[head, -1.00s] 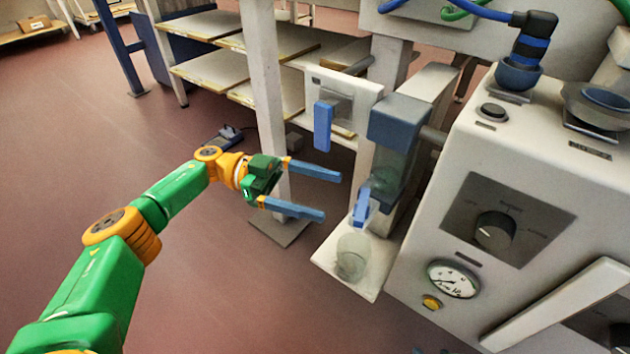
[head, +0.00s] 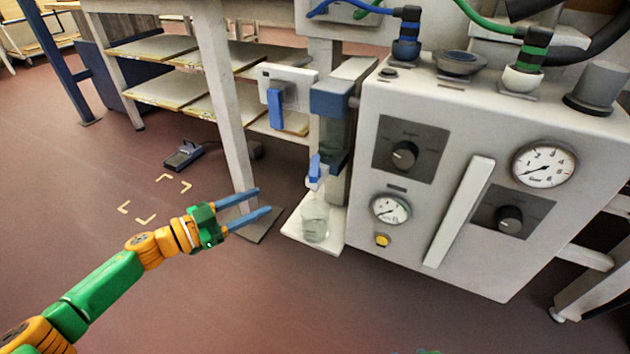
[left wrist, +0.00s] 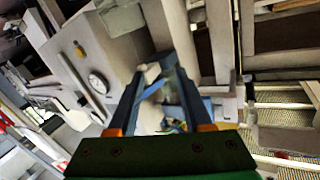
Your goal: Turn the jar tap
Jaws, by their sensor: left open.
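The jar tap (head: 315,168) is a small blue lever on a white spout, low on the front of the clear jar (head: 335,140) with a grey-blue top. My left gripper (head: 263,200) is open and empty, to the left of the tap and a little lower, apart from it in the head view. In the left wrist view, a blue lever that looks like the tap (left wrist: 151,89) shows between the fingers. A glass beaker (head: 316,222) stands on a white ledge (head: 335,238) below the tap.
A white panel with a blue handle (head: 275,108) is up and left of the tap. A big white machine (head: 400,215) with dials and gauges stands right of the jar. A table leg (head: 225,100) rises behind my left gripper. The floor at left is mostly clear.

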